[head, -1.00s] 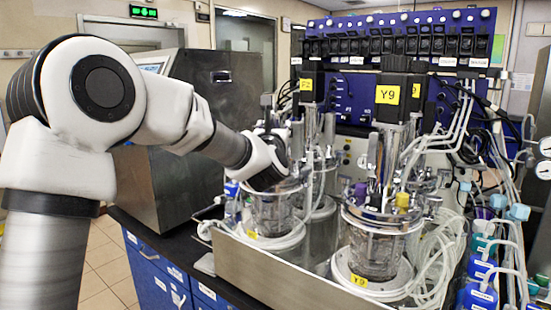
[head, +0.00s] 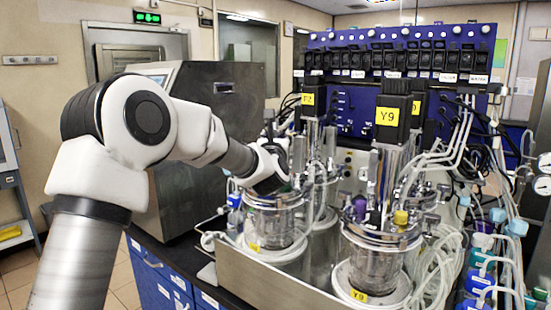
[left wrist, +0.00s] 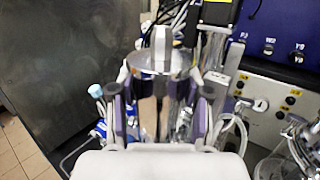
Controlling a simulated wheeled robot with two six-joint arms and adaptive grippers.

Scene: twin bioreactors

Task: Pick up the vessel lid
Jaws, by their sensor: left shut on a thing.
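The left glass vessel (head: 275,225) stands in the metal tray, its round metal lid (head: 285,198) at its top. My left gripper (head: 268,183) is at this lid, partly hidden behind its own white body. In the left wrist view my two fingers (left wrist: 160,108) stand on either side of a shiny metal part and are shut on it. A round metal plate (left wrist: 150,64) with a post shows just beyond the fingertips. I cannot tell whether the lid is clear of the vessel rim. My right gripper is not in view.
A second vessel (head: 376,268) marked Y9 stands to the right, with tubes and a tall motor (head: 391,118). A steel cabinet (head: 205,150) stands behind my left arm. Bottles (head: 482,262) and hoses crowd the right. The metal tray (head: 285,280) has a raised front wall.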

